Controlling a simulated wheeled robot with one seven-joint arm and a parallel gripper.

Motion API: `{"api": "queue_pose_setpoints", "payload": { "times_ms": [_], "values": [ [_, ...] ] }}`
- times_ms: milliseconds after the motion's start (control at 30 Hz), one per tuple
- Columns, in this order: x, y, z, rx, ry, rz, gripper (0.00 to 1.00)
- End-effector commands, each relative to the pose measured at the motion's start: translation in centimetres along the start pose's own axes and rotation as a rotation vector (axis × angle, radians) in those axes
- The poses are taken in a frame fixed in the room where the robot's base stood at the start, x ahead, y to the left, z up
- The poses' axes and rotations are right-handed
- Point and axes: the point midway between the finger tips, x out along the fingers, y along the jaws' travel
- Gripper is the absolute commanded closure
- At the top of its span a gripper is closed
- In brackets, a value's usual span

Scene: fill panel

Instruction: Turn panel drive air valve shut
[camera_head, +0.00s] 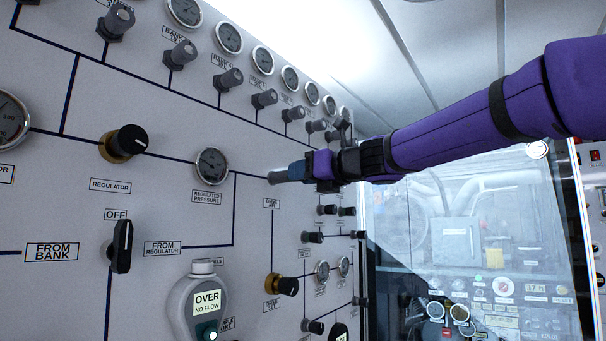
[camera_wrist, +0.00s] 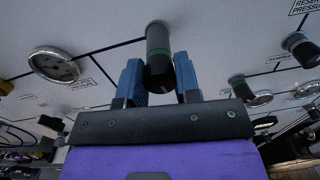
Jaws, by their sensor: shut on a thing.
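The panel drive air valve shows in the wrist view as a dark cylindrical knob (camera_wrist: 158,55) with a green band, standing out from the white panel. My gripper (camera_wrist: 160,82) has one blue finger on each side of it and is shut on it. In the head view my gripper (camera_head: 290,172) reaches in from the right under a purple-sleeved arm. The grey base of the knob (camera_head: 273,178) shows at its fingertips, above a small label (camera_head: 271,203) that seems to read "DRIVE AIR". The knob's turned position cannot be told.
A regulator knob (camera_head: 125,142), a regulated pressure gauge (camera_head: 212,166) and a black selector handle (camera_head: 122,246) are on the panel to the left. Several small valves and gauges crowd the panel below and right of my gripper. A clear window (camera_head: 460,235) stands at right.

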Motion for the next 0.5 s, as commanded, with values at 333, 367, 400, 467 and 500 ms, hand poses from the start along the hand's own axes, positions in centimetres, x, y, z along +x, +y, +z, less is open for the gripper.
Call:
{"api": "queue_pose_setpoints", "payload": {
  "times_ms": [333, 367, 400, 467, 500],
  "values": [
    [-0.01, -0.15, -0.08, 0.311, 0.015, 0.001, 0.93],
    [-0.01, -0.17, -0.08, 0.34, 0.016, 0.001, 0.93],
    [0.0, -0.17, -0.09, 0.379, 0.018, 0.001, 0.93],
    [0.01, -0.16, -0.1, 0.436, 0.021, 0.002, 0.93],
    [0.01, -0.17, -0.11, 0.473, 0.023, 0.001, 0.93]
  ]
}}
